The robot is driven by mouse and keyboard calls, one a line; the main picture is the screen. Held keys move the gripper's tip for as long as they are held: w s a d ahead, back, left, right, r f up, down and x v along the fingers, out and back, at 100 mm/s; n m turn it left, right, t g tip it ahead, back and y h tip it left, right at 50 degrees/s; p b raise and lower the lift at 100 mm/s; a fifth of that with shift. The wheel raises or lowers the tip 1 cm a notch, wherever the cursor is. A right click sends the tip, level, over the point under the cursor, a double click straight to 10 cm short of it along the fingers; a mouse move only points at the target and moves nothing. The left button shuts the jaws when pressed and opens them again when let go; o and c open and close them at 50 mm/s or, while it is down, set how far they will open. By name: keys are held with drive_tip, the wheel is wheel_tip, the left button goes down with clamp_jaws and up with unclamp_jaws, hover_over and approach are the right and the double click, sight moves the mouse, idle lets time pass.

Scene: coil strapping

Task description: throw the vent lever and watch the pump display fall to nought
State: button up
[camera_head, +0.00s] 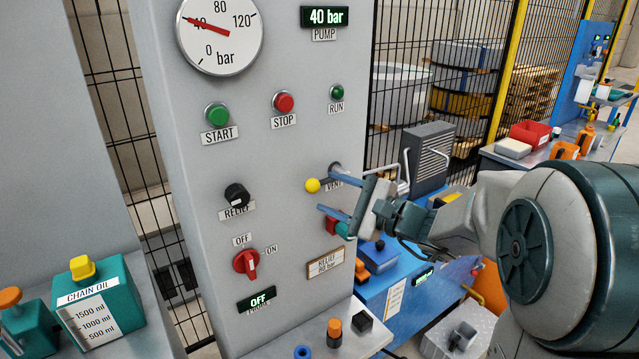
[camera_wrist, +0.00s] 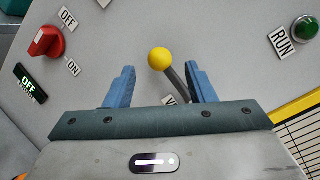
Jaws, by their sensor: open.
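The vent lever, with a yellow ball knob (camera_head: 312,185) on a dark shaft, stands on the grey panel beside the partly hidden VENT label (camera_head: 334,184). In the wrist view the knob (camera_wrist: 159,58) appears between the fingertips, and the shaft (camera_wrist: 177,82) runs down toward the right finger. My gripper (camera_head: 326,194) is open around the lever in the picture; it also shows in the wrist view (camera_wrist: 161,72). I cannot tell whether a finger touches the lever. The pump display (camera_head: 325,17) reads 40 bar.
The dial gauge (camera_head: 221,33) points near 40. The green START (camera_head: 217,115), red STOP (camera_head: 283,103) and green RUN (camera_head: 337,92) sit above the lever. A black RELIEF knob (camera_head: 236,194) and red OFF/ON switch (camera_head: 246,262) are left and below. Small parts lie on the ledge (camera_head: 310,342).

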sight(319, 188)
drive_tip(key=shift+p+x, duration=0.3)
drive_tip(key=shift+x, duration=1.75)
clamp_jaws()
